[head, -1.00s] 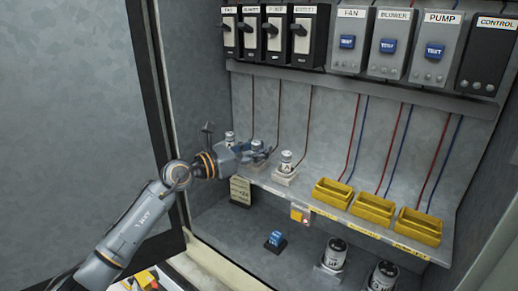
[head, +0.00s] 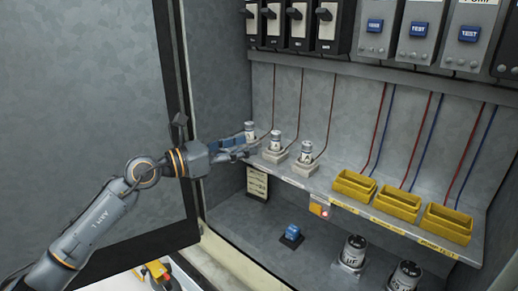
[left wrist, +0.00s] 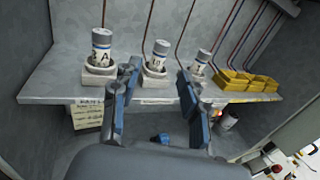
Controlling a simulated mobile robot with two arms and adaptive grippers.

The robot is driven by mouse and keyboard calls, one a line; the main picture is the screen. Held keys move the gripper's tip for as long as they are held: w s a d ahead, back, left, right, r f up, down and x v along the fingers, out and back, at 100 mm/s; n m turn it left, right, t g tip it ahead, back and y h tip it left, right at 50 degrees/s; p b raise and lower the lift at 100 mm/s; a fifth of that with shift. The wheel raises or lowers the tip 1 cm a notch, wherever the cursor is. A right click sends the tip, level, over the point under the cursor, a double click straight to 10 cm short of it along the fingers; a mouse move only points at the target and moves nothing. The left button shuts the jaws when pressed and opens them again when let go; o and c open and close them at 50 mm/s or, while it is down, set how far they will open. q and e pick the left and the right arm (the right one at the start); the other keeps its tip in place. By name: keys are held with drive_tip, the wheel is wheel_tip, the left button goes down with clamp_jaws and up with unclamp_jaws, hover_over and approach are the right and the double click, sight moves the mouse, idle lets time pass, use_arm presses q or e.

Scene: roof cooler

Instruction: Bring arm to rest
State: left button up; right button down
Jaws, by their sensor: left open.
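My left gripper (head: 252,146) reaches in from the left, at the left end of the cabinet shelf (head: 325,187). Its fingers are apart with nothing between them, as the left wrist view (left wrist: 157,78) also shows. Three white-and-grey cylinders stand upright in pale sockets on the shelf: a left one (head: 250,130), a middle one (head: 275,141) and a right one (head: 306,152). In the left wrist view the left (left wrist: 102,46), middle (left wrist: 159,56) and right (left wrist: 201,63) cylinders stand beyond the fingertips. My right gripper is out of view.
Yellow bins (head: 354,185) line the shelf's right part. Switch boxes (head: 299,24) hang above, with wires running down. A blue button (head: 292,231) and larger cylinders (head: 352,254) stand on the cabinet floor. The open door (head: 185,150) is beside my left arm.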

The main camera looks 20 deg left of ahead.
use_arm(q)
drive_tip(key=shift+s+a, duration=0.35)
drive_tip(key=shift+s, duration=0.2)
